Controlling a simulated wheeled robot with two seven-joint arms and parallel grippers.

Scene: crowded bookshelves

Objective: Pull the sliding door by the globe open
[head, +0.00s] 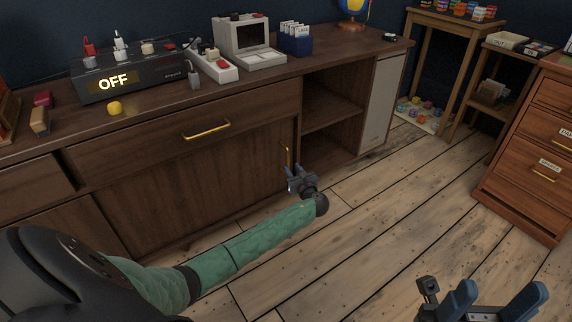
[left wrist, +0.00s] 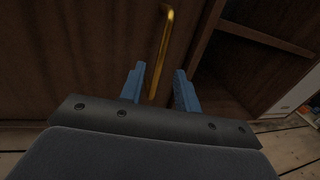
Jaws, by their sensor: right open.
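The sliding door (head: 190,200) is a dark brown wooden panel in the cabinet's lower front, with a vertical gold handle (head: 286,156) at its right edge. The globe (head: 355,9) stands on the cabinet top, right of this door and cut off by the upper edge. My left gripper (head: 299,177) is open at the handle's lower end. In the left wrist view the handle (left wrist: 164,45) runs down between the two blue fingers (left wrist: 160,88), with gaps on both sides. My right gripper (head: 495,300) is open and empty at the bottom right, over the floor.
An open compartment (head: 331,138) with a shelf lies right of the door, then a pale panel (head: 382,105). A drawer with a gold handle (head: 206,129) is above the door. A drawer cabinet (head: 528,158) stands at right. The plank floor between is clear.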

